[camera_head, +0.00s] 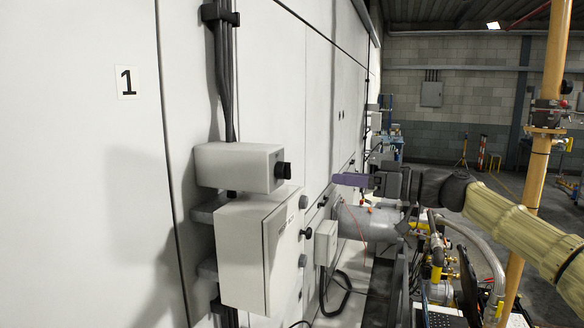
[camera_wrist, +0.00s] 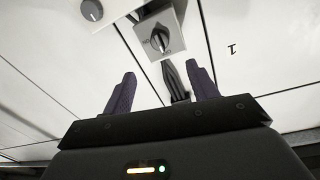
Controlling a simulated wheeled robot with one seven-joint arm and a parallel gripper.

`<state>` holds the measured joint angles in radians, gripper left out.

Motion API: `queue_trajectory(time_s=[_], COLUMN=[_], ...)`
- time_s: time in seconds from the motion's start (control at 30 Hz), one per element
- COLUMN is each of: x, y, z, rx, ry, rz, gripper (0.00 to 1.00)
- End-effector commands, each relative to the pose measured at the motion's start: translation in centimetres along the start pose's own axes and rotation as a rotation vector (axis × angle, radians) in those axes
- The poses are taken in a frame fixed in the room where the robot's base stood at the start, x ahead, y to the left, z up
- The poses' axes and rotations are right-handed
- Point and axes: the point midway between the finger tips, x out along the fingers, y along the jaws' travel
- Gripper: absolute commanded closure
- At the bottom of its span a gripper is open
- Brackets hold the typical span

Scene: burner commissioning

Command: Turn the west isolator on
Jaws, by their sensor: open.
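A pale grey isolator box (camera_head: 232,166) is mounted on the white panel wall, below the label 1. A black rotary handle (camera_head: 283,171) sticks out of its right-hand face. No west marking is readable. My gripper (camera_head: 347,180) is right of the box in the head view, with purple fingers pointing left and apart from the handle. In the wrist view my gripper (camera_wrist: 161,74) has its fingers spread and nothing between them; the handle lies beyond the tips.
A larger grey enclosure (camera_head: 255,250) hangs directly below the isolator box. Black cables (camera_head: 224,85) run up the wall from it. A grey cylinder (camera_head: 368,222), pipes and hoses (camera_head: 470,240) crowd the area below my arm. A yellow post (camera_head: 545,130) stands at right.

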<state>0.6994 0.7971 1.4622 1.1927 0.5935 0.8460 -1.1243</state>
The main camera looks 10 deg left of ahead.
Motion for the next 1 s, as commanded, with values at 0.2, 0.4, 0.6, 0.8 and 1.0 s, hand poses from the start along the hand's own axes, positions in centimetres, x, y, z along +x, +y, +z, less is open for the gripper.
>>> queue_trajectory(time_s=[0.2,0.4,0.6,0.8,1.0], x=[4.1,7.6,11.1,13.2,13.6], y=[-0.1,-0.2,-0.2,0.0,0.1], z=[-0.4,-0.4,-0.4,-0.2,0.0], rx=[0.003,0.003,0.003,0.002,0.000], ry=[-0.001,-0.001,-0.001,0.000,0.000], rz=[-0.004,-0.004,-0.003,-0.001,0.001], gripper=[0.42,0.42,0.42,0.42,0.42])
